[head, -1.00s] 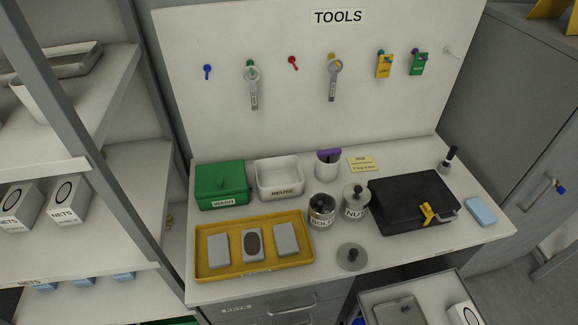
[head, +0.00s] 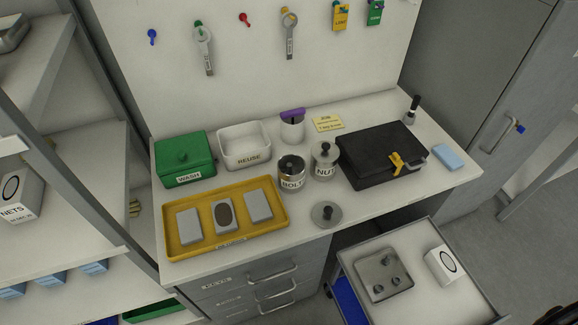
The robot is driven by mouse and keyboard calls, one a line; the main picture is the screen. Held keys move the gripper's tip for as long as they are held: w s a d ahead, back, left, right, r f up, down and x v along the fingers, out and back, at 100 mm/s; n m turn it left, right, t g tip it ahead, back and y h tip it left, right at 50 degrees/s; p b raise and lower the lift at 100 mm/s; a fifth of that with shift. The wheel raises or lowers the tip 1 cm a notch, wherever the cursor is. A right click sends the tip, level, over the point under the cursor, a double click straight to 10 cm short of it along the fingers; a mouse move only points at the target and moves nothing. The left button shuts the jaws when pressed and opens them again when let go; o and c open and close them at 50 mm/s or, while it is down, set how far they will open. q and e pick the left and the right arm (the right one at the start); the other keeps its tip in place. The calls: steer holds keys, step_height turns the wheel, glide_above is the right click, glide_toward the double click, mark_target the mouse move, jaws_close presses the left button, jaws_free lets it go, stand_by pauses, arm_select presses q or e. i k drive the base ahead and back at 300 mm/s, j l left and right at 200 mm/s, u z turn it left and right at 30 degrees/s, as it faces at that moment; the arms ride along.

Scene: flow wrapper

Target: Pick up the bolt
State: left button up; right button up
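A metal jar labelled as bolts (head: 291,176) stands on the workbench, behind the right end of the yellow tray. Its top looks dark, with dark contents at the mouth; single bolts cannot be made out. A round grey lid with a dark knob (head: 326,214) lies on the bench in front of it. A similar jar labelled as nuts (head: 325,161), with a knobbed lid on, stands just right of it. Several small grey pieces sit in a metal tray (head: 364,286) at lower right; I cannot tell what they are. Neither gripper is in view.
The yellow tray (head: 170,247) holds grey blocks. A green box (head: 185,160), white bin (head: 245,147), purple-topped cup (head: 292,127), black case (head: 380,155) and blue block (head: 448,157) crowd the bench.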

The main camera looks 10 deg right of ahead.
mark_target(385, 261)
steer(key=z, duration=1.45)
steer(key=u, duration=1.15)
steer(key=z, duration=1.15)
steer(key=k+l+u, duration=0.15)
steer(key=l+u, duration=0.2)
steer(key=l, duration=0.15)
steer(key=k+l+u, duration=0.5)
steer(key=l+u, duration=0.2)
steer(key=l, duration=0.15)
